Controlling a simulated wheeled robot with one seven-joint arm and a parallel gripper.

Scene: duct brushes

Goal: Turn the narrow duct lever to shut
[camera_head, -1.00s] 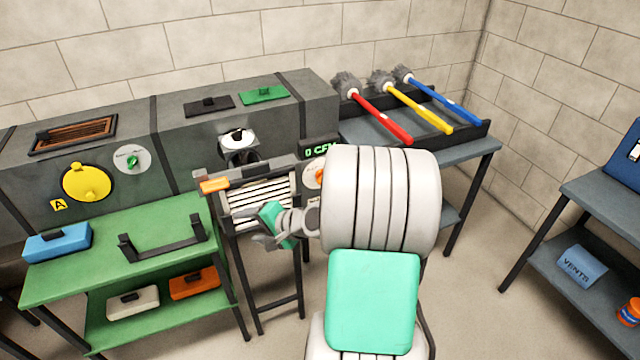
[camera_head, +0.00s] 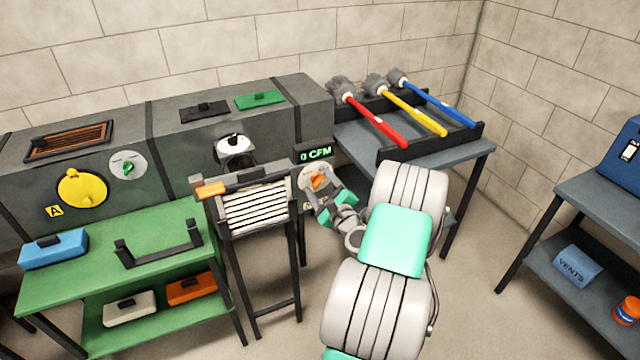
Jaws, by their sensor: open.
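An orange lever (camera_head: 318,181) sits on a pale round dial plate (camera_head: 305,176) at the right end of the grey duct, just under the "0 CFM" display (camera_head: 314,152). The lever looks tilted, rising to the right. My gripper (camera_head: 322,187) is open and empty in front of this dial, its fingertips close to the lever. I cannot tell whether they touch it, and part of the dial is hidden behind the fingers. A second, green lever (camera_head: 128,167) sits on another round dial (camera_head: 116,164) on the left duct section.
A slatted vent grille (camera_head: 256,209) on a dark stand is just left of my gripper. A green table (camera_head: 75,272) stands at the left. A grey table behind my arm holds a tray (camera_head: 420,147) with red, yellow and blue brushes. Open floor lies between the tables.

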